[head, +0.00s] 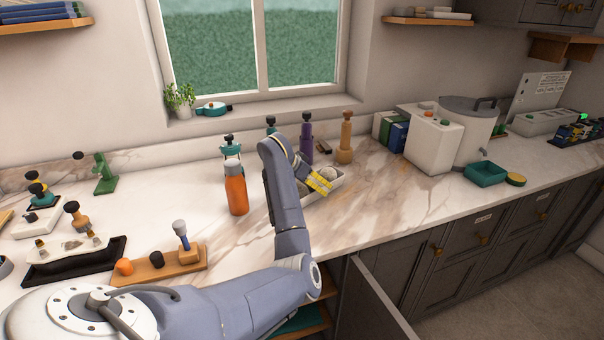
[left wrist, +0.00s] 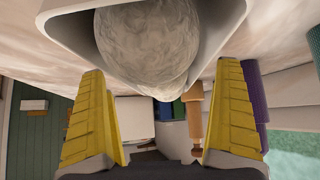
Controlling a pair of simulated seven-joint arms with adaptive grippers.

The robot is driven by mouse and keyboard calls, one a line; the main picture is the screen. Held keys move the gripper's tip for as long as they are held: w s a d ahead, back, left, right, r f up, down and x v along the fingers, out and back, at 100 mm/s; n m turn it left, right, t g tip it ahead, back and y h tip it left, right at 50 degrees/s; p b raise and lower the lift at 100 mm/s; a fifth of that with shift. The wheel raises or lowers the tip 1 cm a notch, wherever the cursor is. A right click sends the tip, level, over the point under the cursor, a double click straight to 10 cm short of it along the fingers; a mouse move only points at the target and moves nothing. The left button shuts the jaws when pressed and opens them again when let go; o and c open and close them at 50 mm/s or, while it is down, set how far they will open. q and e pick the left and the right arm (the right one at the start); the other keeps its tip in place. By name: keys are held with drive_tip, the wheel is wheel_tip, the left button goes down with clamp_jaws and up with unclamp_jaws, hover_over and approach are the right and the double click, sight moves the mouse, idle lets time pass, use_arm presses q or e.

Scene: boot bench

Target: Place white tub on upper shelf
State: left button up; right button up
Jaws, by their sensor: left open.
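The white tub (head: 337,186) sits on the marble counter, partly hidden behind my left wrist, with pale rounded contents inside. In the left wrist view the tub (left wrist: 228,25) fills the top, with one mottled ball (left wrist: 147,42) showing in its opening. My left gripper (head: 320,183) is at the tub in the head view; it is open in the left wrist view (left wrist: 160,115), with nothing between its yellow fingers. Wooden shelf edges (head: 325,286) show in the open cabinet below the counter, mostly hidden by my arm. My right gripper is not in view.
An orange bottle (head: 236,190) stands left of my forearm. A purple bottle (head: 306,140) and a tan wooden mill (head: 346,140) stand behind the tub. An open cabinet door (head: 375,305) juts out below.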

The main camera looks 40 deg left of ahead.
use_arm(q)
drive_tip(key=v, duration=0.9)
drive_tip(key=shift+s+a+r, duration=0.1)
drive_tip(key=shift+s+r, duration=0.15)
drive_tip(key=shift+r, duration=0.05)
